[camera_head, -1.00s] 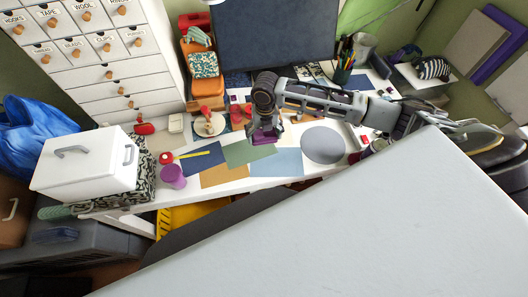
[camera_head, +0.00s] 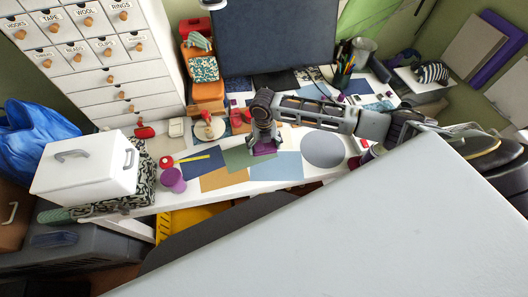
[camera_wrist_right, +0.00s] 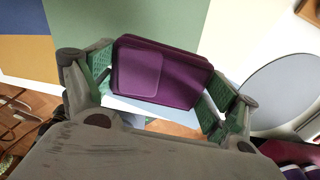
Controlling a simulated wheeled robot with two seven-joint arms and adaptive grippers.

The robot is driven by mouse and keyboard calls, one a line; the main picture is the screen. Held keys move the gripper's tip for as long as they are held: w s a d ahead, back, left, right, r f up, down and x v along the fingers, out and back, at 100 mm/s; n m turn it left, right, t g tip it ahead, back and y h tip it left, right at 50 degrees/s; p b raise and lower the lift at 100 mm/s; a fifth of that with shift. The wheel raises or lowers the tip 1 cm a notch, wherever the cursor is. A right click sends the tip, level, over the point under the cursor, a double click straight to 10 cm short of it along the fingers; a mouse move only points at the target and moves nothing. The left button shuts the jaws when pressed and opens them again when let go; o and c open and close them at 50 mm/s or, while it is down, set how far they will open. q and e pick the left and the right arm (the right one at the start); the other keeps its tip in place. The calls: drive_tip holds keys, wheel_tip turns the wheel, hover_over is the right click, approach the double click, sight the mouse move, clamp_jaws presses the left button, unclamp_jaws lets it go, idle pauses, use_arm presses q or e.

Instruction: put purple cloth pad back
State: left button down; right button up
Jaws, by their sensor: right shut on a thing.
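The purple cloth pad (camera_wrist_right: 160,72) is between the fingers of my right gripper (camera_wrist_right: 158,85) in the right wrist view. The fingers press on its two ends. In the head view my right gripper (camera_head: 264,143) points down over the desk, with the pad (camera_head: 265,149) showing at its tips above the green and light blue sheets. I cannot tell the exact gap between pad and desk. My left gripper is not in view.
Coloured sheets, among them a dark blue one (camera_head: 200,160) and a tan one (camera_head: 222,180), lie on the desk. A grey round disc (camera_head: 323,149) lies right of the gripper. A purple cup (camera_head: 173,179) and white box (camera_head: 85,168) stand left. A monitor (camera_head: 275,38) stands behind.

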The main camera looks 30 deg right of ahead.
sight(264, 152)
drive_tip(key=shift+f, duration=0.75)
drive_tip(key=shift+f, duration=1.85)
drive_tip(key=shift+f, duration=0.1)
drive_tip(key=o, duration=0.7)
drive_tip(key=shift+r, duration=6.15)
